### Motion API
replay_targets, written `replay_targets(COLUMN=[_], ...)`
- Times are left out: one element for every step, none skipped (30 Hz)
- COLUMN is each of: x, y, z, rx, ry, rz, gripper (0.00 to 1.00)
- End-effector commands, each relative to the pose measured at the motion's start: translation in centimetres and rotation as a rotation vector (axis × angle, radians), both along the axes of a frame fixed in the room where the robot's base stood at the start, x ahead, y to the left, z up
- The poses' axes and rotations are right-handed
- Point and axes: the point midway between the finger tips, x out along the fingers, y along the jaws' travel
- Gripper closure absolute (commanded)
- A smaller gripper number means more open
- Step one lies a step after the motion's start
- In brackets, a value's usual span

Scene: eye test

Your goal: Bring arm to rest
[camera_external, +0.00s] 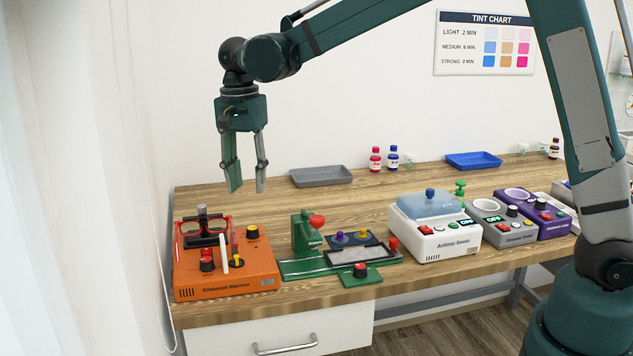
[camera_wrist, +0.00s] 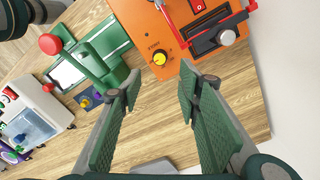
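My gripper (camera_external: 248,188) hangs from the teal arm at the left of the external view, fingers pointing down. It is above the back left part of the wooden workbench (camera_external: 260,196). The fingers are apart with nothing between them. In the wrist view my gripper (camera_wrist: 160,88) also shows two separate green finger pads with bare wood visible between them. The arm reaches in from its base at the right of the external view, bent at the elbow.
An orange machine (camera_external: 225,275) holding red glasses stands below and left of my gripper. A green device (camera_external: 330,262), a white box (camera_external: 435,237), and grey (camera_external: 503,232) and purple (camera_external: 545,222) units line the bench. A grey tray (camera_external: 320,177) lies behind. The wall is close.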

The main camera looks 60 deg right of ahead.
Motion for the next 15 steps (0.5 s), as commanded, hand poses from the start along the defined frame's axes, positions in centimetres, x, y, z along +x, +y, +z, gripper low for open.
replay_targets(x=[0.0,0.0,-0.1,-0.1,-0.2,-0.3,-0.4,-0.5,-0.8,-1.0,-1.3,-1.7,-2.0,-2.3,-2.8], y=[0.0,0.0,0.0,0.0,0.0,0.0,-0.1,-0.1,-0.1,-0.1,-0.2,-0.2,-0.3,-0.3,-0.4], z=[0.0,0.0,0.0,0.1,0.1,0.3,0.4,0.5,0.7,0.9,1.1,1.4,1.6,1.9,2.3], rx=[0.0,0.0,0.0,0.001,0.001,0.0,0.001,0.001,0.002,0.002,0.002,0.002,0.003,0.003,0.004], ry=[0.0,0.0,-0.001,-0.002,-0.003,-0.005,-0.007,-0.009,-0.013,-0.016,-0.02,-0.025,-0.031,-0.036,-0.044], rz=[0.0,0.001,0.002,0.003,0.005,0.009,0.013,0.017,0.026,0.034,0.041,0.054,0.065,0.075,0.092], gripper=[0.66,0.66,0.66,0.66,0.66,0.66,0.66,0.66,0.66,0.66,0.66,0.66,0.66,0.66,0.66])
